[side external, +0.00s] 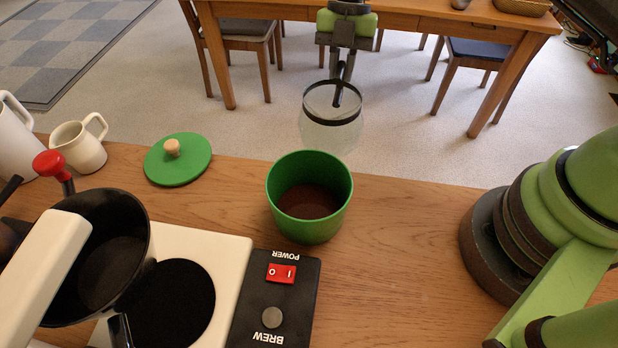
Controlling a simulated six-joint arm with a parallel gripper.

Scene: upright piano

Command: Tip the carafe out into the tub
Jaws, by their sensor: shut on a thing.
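The carafe (330,137) is clear glass with a black band around it. My gripper (343,72) is shut on it at the dark handle piece at its top. The carafe hangs in the air, just behind and above the green tub (311,222) in the side view. Its body looks near upright; I cannot tell a slight tilt. I cannot make out any contents through the glass. The tub stands open on the wooden counter, with brown matter in its bottom. The carafe and tub look apart.
A green lid (178,160) with a wooden knob lies left of the tub. A coffee maker (195,260) with a black basket fills the front left. White jugs (79,145) stand at far left. Counter right of the tub is clear up to my arm's base.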

